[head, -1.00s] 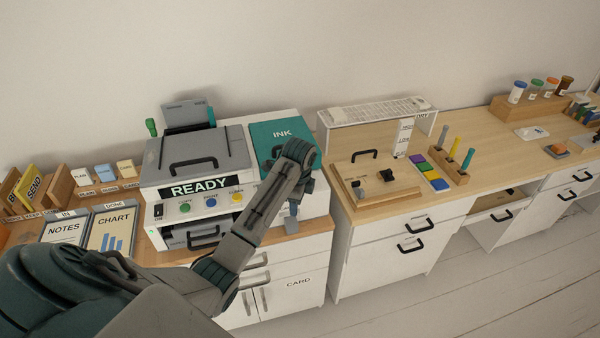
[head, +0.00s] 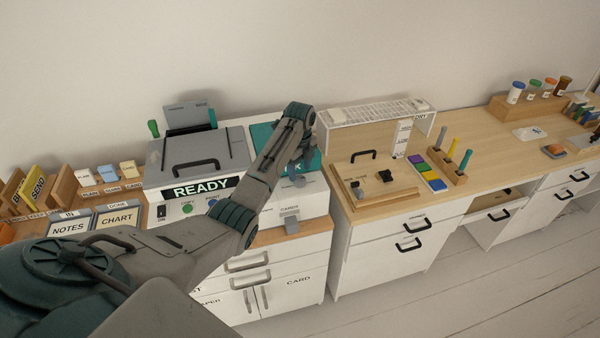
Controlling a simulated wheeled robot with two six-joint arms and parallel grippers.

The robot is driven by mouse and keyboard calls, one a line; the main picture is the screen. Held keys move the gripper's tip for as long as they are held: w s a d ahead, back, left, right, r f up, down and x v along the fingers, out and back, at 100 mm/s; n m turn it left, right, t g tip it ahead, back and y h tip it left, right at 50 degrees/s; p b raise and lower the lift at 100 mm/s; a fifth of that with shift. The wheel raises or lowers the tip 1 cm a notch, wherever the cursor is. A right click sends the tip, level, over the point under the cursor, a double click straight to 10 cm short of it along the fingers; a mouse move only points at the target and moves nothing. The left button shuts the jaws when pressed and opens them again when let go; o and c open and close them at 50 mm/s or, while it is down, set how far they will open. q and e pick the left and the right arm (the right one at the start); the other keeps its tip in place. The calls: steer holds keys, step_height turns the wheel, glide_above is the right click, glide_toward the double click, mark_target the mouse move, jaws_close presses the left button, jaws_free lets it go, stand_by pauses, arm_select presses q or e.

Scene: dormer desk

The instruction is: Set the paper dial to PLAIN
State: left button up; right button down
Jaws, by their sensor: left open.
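The printer (head: 198,148) has a READY display and stands on the left cabinet. To its right is a white unit with a teal INK lid (head: 262,133). A small grey rounded part on that unit's front, probably the paper dial (head: 297,181), shows just below my left gripper (head: 303,161). Its pointer and the PLAIN mark are too small to read. My left gripper is open and empty, pointing down in front of the INK lid. I cannot tell whether it touches the dial. My forearm hides part of the printer's buttons and front. My right gripper is not in view.
A grey bracket-like part (head: 290,222) sits low on the unit's front. Paper boxes (head: 106,172) and NOTES and CHART trays stand at left. On the right desk are a wooden board with a handle (head: 375,182), coloured blocks and a pen holder (head: 447,166).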

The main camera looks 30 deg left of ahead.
mark_target(300, 178)
arm_select(q)
steer(key=shift+f, duration=1.7)
steer(key=c, duration=1)
steer(key=shift+p, duration=0.3)
